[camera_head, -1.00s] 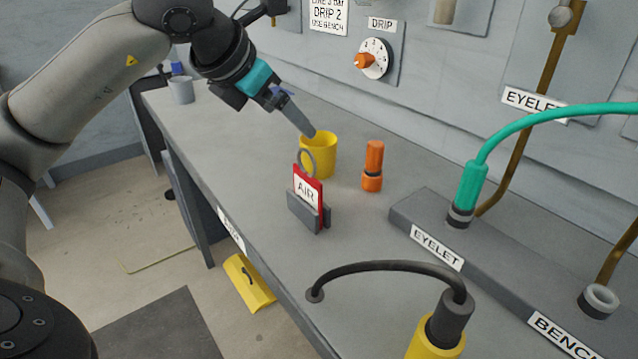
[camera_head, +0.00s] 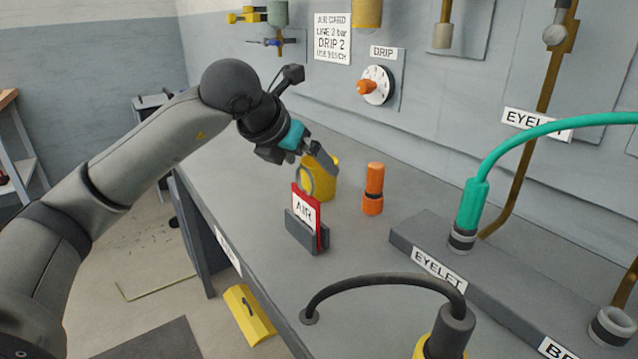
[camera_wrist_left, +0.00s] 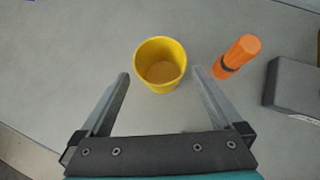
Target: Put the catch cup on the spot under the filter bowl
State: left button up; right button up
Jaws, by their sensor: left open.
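The yellow cup (camera_head: 323,188), which I take as the catch cup, stands upright on the bench behind the AIR tag holder. My left gripper (camera_head: 325,163) comes in from the left at the cup's rim and overlaps it in the head view. In the left wrist view, the open fingers (camera_wrist_left: 160,74) lie on either side of the yellow cup (camera_wrist_left: 160,62), with gaps on both sides. The cup looks empty. My right gripper is not in view.
An orange cylinder (camera_head: 373,188) stands right of the cup. The red AIR tag (camera_head: 307,215) stands upright in its dark holder (camera_head: 304,236) in front. The grey EYELET block (camera_head: 425,245) and green hose (camera_head: 525,127) are to the right. The bench behind the cup looks clear.

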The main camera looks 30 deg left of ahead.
pick_arm(q)
jog(key=b+x, duration=0.1)
jog(key=x, duration=0.4)
jog(key=shift+w+d+r, duration=0.1)
jog(key=shift+w, duration=0.1)
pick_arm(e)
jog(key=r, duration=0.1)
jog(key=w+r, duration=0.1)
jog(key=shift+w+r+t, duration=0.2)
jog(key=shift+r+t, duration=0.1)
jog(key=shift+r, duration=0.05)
pick_arm(q)
jog(key=c, duration=1.3)
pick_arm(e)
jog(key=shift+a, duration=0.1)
pick_arm(q)
jog(key=shift+r, duration=0.15)
